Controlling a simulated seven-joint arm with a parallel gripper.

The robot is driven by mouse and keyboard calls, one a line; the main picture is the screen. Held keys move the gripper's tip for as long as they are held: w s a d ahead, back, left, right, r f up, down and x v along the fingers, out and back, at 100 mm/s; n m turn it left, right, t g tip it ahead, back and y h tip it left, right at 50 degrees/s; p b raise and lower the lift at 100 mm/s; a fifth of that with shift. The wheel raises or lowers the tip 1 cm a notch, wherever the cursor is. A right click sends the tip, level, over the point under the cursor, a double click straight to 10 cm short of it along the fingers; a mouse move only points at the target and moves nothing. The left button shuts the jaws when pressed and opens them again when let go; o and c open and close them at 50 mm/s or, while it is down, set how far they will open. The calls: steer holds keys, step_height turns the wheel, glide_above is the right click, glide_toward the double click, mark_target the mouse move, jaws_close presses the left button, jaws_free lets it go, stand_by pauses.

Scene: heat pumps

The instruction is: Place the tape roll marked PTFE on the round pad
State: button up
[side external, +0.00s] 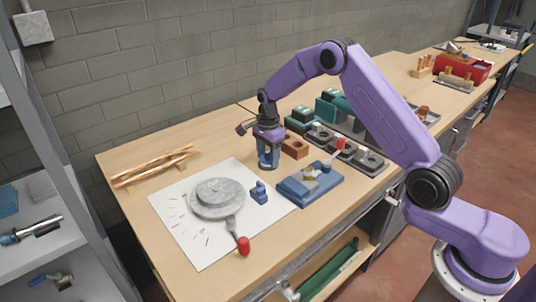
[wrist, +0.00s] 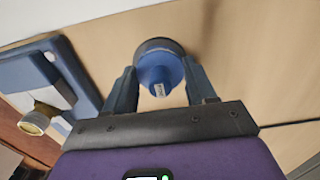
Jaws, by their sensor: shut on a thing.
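My gripper (side external: 268,150) is over the back part of the bench, behind and right of the white sheet (side external: 185,240). It is shut on a blue roll (wrist: 160,66), which sits between both fingers in the wrist view. The roll has a small pale label whose lettering is too small to read. In the side view the fingers mostly hide the roll, and I cannot tell if it touches the bench. A grey round pad (side external: 218,207) lies on the white sheet, left and forward of my gripper. A handle with a red knob (side external: 243,245) extends from it.
A small blue piece (side external: 259,192) stands at the sheet's right edge. A blue fixture (side external: 310,185) with a brass part sits to its right. Copper tubes (side external: 155,167) lie at the back left. A brown block (side external: 294,146) is close right of my gripper.

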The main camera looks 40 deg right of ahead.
mark_target(268, 151)
steer(key=o, duration=0.8)
steer(key=shift+o, duration=0.2)
step_height(268, 151, up, 12)
steer(key=s+a+r+n, duration=0.4)
steer(key=s+a+n, duration=0.4)
steer(key=s+a+r+n, duration=0.1)
steer(key=s+a+n, duration=0.2)
steer(key=s+n, duration=0.55)
steer(key=s+d+f+n, duration=0.1)
steer(key=s+d+n, duration=0.2)
steer(key=s+n, duration=0.4)
steer(key=s+d+f+n, duration=0.1)
steer(key=s+d+n, duration=0.3)
steer(key=s, duration=1.5)
steer(key=n, duration=0.3)
steer(key=shift+s+d, duration=0.15)
steer(key=shift+s, duration=0.2)
